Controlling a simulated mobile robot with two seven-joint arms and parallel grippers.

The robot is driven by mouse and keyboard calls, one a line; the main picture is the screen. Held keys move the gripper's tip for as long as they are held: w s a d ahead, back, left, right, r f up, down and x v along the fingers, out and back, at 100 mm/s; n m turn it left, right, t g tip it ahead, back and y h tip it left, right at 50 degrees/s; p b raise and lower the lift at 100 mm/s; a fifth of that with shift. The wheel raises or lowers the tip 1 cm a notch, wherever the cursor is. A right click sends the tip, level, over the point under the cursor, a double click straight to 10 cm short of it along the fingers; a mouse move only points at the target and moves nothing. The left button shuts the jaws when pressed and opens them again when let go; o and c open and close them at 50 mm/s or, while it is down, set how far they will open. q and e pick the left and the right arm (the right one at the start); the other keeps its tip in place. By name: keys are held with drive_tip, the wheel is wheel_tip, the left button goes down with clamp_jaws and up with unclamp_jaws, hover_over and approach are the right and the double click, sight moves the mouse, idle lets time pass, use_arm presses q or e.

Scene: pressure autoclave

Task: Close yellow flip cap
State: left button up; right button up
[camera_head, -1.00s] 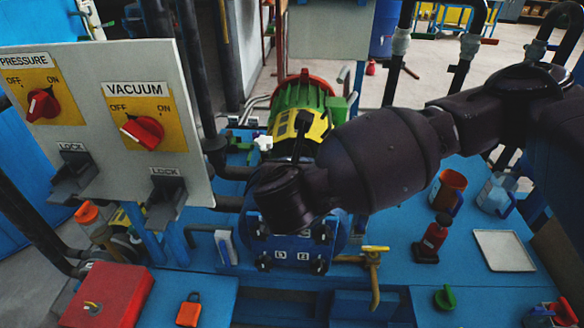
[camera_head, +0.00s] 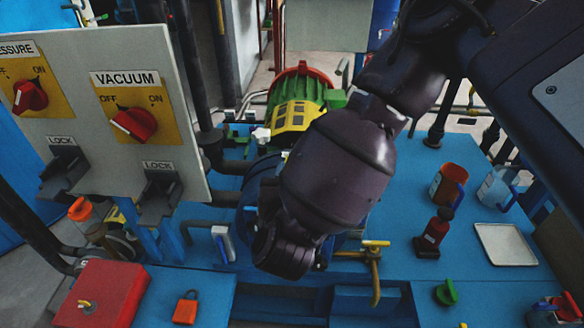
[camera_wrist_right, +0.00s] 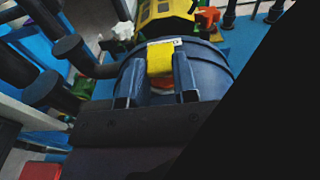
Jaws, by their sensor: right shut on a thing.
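The yellow flip cap (camera_wrist_right: 160,58) shows in the right wrist view, in front of the rounded dark blue vessel (camera_wrist_right: 218,73). My right gripper (camera_wrist_right: 158,80) has one finger on each side of the cap and is shut on it. A small orange-red part shows below the cap, between the fingers. I cannot tell how far the cap is tilted. In the head view my right arm hides the gripper, the cap and most of the vessel (camera_head: 249,205). My left gripper is not in view.
A panel with red PRESSURE and VACUUM knobs (camera_head: 133,123) stands at the left. A green and yellow motor (camera_head: 298,115) is behind my arm.

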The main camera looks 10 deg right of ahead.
drive_tip(key=shift+s+r+t+p, duration=0.1)
drive_tip(key=shift+t+p, duration=0.3)
drive_tip(key=shift+p, duration=0.1)
drive_tip(key=shift+f+t+p, duration=0.3)
drive_tip(key=shift+f+p, duration=0.1)
drive_tip(key=shift+p, duration=0.15)
drive_tip(key=shift+f, duration=0.15)
drive_tip(key=o, duration=0.9)
drive_tip(key=shift+o, duration=0.2)
